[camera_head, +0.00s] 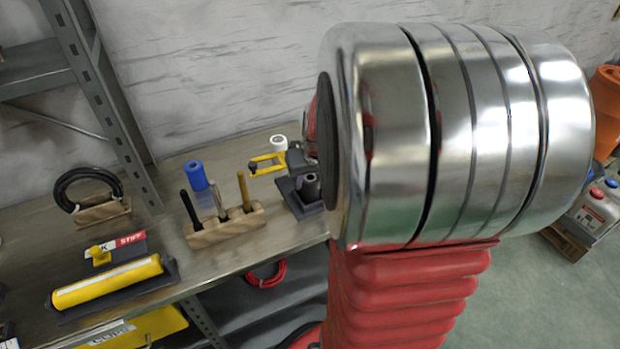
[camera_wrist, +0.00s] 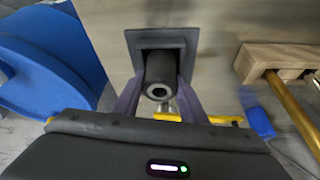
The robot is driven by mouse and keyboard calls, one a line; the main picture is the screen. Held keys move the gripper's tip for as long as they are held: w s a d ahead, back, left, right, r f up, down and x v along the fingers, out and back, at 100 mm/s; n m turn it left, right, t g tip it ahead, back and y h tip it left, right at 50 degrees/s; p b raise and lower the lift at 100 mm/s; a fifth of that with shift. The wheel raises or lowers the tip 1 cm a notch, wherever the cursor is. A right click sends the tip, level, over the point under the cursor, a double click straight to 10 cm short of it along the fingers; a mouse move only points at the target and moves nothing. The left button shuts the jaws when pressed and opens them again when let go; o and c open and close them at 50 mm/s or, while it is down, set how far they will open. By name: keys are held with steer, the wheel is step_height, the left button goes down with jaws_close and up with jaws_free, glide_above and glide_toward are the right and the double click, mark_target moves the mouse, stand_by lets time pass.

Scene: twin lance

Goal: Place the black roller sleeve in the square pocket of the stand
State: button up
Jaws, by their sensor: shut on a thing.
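The black roller sleeve (camera_wrist: 159,70) is between the two fingers of my gripper (camera_wrist: 161,82) in the wrist view, its ringed, hollow end facing the camera. My gripper is shut on it. The dark stand (camera_wrist: 137,40) with its square pocket lies right beyond the sleeve, and the sleeve's far end overlaps the pocket opening. In the head view the sleeve (camera_head: 311,186) stands about upright at the stand (camera_head: 288,189), below my gripper (camera_head: 301,163). My arm hides part of this area. I cannot tell how deep the sleeve sits in the pocket.
A wooden block (camera_head: 228,229) with upright tools stands left of the stand on the bench. A blue cylinder (camera_head: 197,176) and a white cylinder (camera_head: 278,143) are near. A yellow roller (camera_head: 108,284) lies front left. A large blue object (camera_wrist: 45,55) shows in the wrist view.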

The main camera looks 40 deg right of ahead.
steer(key=shift+f, duration=0.1)
steer(key=o, duration=1.1)
steer(key=v, duration=1.2)
steer(key=s+a+n, duration=0.2)
steer(key=a, duration=0.6)
steer(key=s+a+r+n+t+y, duration=0.1)
steer(key=s+a, duration=0.1)
steer(key=a, duration=0.6)
steer(key=s+a+n+y, duration=0.1)
steer(key=s+a+n, duration=0.1)
steer(key=a, duration=0.7)
steer(key=shift+r+n+t, duration=0.3)
